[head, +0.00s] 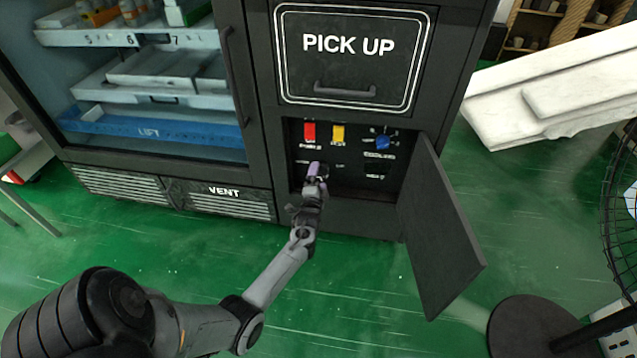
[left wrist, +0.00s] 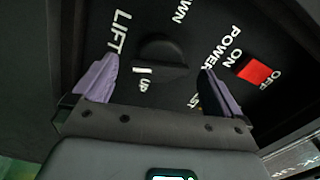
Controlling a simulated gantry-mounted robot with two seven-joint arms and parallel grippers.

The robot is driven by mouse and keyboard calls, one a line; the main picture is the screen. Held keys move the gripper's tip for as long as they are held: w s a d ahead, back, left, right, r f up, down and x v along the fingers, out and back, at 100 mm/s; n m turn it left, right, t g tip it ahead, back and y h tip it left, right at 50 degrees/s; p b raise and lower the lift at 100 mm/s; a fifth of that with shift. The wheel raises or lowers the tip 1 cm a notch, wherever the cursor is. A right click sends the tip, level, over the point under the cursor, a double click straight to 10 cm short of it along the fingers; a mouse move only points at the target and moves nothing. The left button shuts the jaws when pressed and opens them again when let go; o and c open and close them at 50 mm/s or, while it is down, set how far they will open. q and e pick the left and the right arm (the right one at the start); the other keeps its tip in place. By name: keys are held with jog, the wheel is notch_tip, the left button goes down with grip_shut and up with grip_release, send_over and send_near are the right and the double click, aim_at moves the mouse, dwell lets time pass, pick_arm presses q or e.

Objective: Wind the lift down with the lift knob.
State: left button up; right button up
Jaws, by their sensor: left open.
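The lift knob (left wrist: 160,50) is a round black dial on the dark panel in the left wrist view, between the words LIFT, DOWN and UP. A white mark at its edge sits beside UP. My left gripper (left wrist: 160,66) is open, with one purple finger on each side of the knob and gaps visible. In the head view my left gripper (head: 317,172) reaches into the open compartment and hides the knob. The lift (head: 190,134) is a blue-fronted platform low behind the glass. My right gripper is not in view.
A red power switch (left wrist: 258,72) is beside the knob. The compartment door (head: 440,230) hangs open on the right. The PICK UP hatch (head: 350,60) is shut above.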

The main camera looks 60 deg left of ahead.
pick_arm(q)
jog(key=shift+w+a, duration=0.25)
jog(key=shift+a, duration=0.05)
jog(key=c, duration=1)
jog(key=shift+c, duration=0.2)
jog(key=n+p, duration=0.2)
jog(key=n, duration=0.1)
jog(key=shift+r+n, duration=0.15)
jog(key=shift+n, duration=0.25)
jog(key=n+p, duration=0.1)
jog(key=n, duration=0.2)
jog(key=shift+n, duration=0.3)
jog(key=n+p, duration=0.1)
jog(key=n, duration=0.9)
jog(key=shift+p, duration=0.35)
